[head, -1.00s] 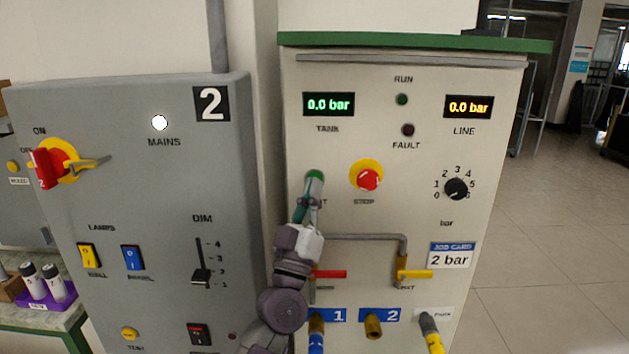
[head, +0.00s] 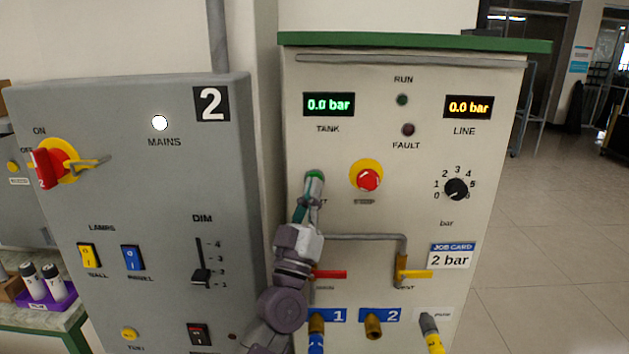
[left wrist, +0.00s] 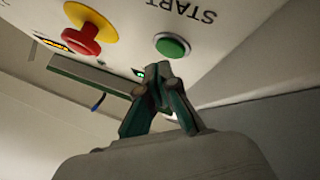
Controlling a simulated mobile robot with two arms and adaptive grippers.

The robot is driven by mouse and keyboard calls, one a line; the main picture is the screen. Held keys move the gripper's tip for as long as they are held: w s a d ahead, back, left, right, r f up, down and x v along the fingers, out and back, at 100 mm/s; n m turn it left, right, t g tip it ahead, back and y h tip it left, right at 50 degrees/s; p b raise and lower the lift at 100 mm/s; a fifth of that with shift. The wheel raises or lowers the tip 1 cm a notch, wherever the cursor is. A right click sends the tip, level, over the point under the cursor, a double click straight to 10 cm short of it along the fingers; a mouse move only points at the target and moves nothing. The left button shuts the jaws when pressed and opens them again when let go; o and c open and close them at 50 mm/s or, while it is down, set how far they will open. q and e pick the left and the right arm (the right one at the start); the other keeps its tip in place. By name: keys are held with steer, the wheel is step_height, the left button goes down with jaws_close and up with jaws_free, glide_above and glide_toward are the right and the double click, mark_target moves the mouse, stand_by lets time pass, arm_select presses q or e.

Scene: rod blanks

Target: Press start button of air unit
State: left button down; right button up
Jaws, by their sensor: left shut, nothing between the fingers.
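The air unit (head: 455,65) is a light panel with a green top edge. Its green start button (head: 315,174) shows just above my left gripper (head: 314,184), which hides part of it and most of its label. In the left wrist view the start button (left wrist: 172,46) is a green disc in a grey ring, under the word START. My left gripper (left wrist: 160,82) is shut and empty there, its fingertips close to the button; I cannot tell whether they touch it. The tank and line displays both read 0.0 bar. The run lamp (head: 402,99) looks dark green. My right gripper is not in view.
A red stop button (head: 369,180) on a yellow disc sits to the right of the start button. Below are a red-handled valve (head: 330,274), a yellow-handled valve (head: 416,274) and hose ports. A grey mains box (head: 150,200) stands at the left.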

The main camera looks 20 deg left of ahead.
arm_select(q)
steer(key=shift+w+a, duration=0.1)
steer(key=shift+w, duration=0.25)
steer(key=shift+w+a, duration=0.1)
steer(key=shift+w, duration=0.25)
stand_by(0.6)
steer(key=shift+s, duration=0.15)
steer(key=shift+s+d+p, duration=0.25)
steer(key=shift+s+p, duration=0.05)
steer(key=shift+s, duration=0.35)
steer(key=s+p, duration=0.1)
steer(key=s, duration=0.1)
steer(key=s+d+p, duration=0.1)
steer(key=s, duration=0.1)
steer(key=shift+s+d, duration=0.2)
steer(key=shift+s, duration=0.15)
stand_by(0.6)
